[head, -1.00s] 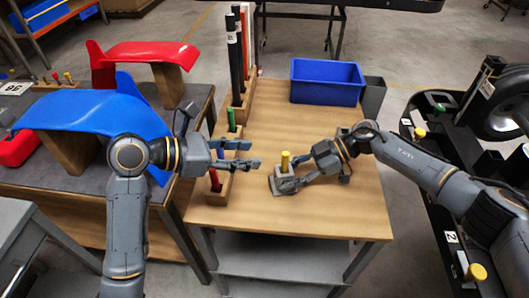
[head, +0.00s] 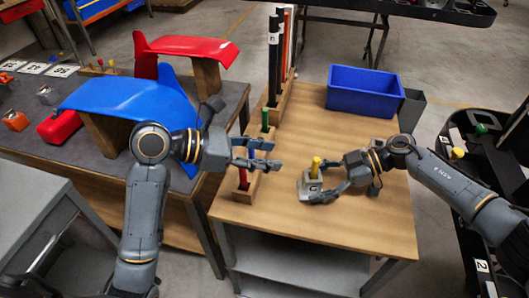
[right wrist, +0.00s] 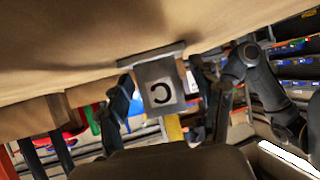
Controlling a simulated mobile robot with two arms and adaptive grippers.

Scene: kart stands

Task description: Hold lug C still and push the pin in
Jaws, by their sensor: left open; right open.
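Lug C (head: 311,184) is a small grey block on a flat base, standing on the wooden table. Its dark letter C (right wrist: 161,94) faces the right wrist camera. A yellow pin (head: 316,166) stands upright in its top; how deep it sits I cannot tell. My right gripper (head: 322,190) is open and low at the table, its fingers on either side of the lug; whether they touch it I cannot tell. My left gripper (head: 275,154) is open and empty, to the left of the pin and a little higher in the head view.
A wooden rack (head: 237,211) with green, blue and red pins lies behind my left gripper. Tall dark rods (head: 273,60) stand farther back. A blue bin (head: 364,92) is at the table's far right. Blue and red panels (head: 131,104) occupy the left bench. The table front is clear.

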